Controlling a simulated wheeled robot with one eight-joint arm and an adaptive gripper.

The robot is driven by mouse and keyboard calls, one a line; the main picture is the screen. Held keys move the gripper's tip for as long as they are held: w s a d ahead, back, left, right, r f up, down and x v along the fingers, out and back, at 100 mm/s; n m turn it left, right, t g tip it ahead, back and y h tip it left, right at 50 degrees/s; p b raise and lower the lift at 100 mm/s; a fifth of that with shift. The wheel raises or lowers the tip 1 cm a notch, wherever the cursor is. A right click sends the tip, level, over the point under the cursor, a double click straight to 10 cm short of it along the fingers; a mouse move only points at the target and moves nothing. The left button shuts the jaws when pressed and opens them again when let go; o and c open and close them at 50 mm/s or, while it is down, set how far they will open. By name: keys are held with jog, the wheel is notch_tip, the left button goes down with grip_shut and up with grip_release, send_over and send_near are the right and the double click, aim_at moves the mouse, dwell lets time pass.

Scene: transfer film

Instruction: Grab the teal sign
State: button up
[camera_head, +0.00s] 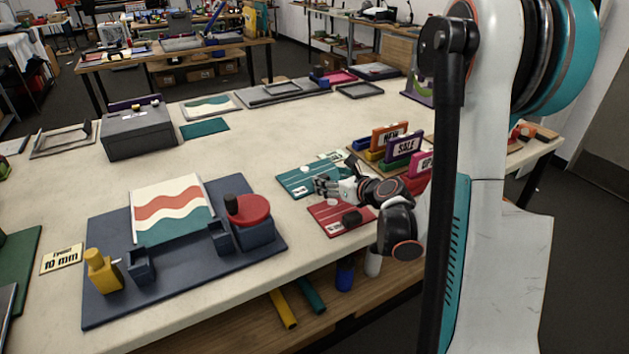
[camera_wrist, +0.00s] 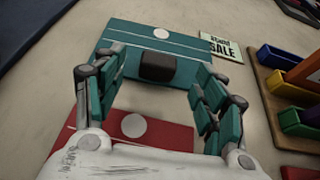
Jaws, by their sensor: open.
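The teal sign (camera_head: 297,181) is a flat teal board with white lines and a white dot, lying on the table; it also shows in the wrist view (camera_wrist: 190,36). A dark block (camera_wrist: 157,67) stands on it. My gripper (camera_head: 326,187) is low over the sign's right side. In the wrist view my gripper (camera_wrist: 158,76) is open, with a teal-padded finger on either side of the dark block. I see gaps between the fingers and the block. The head view hides the block behind my gripper.
A red sign (camera_head: 327,212) with a dark block lies just nearer. To the right, a wooden rack (camera_wrist: 270,100) holds upright colored signs. A SALE card (camera_wrist: 226,47) lies beside the teal sign. A navy base (camera_head: 110,310) with fixtures stands left. Another teal panel (camera_head: 205,128) lies farther back.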

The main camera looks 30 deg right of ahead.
jog(key=b+x, duration=0.2)
jog(key=x, duration=0.3)
jog(key=shift+s+f, duration=0.1)
jog(key=shift+f, duration=0.05)
jog(key=c, duration=1.2)
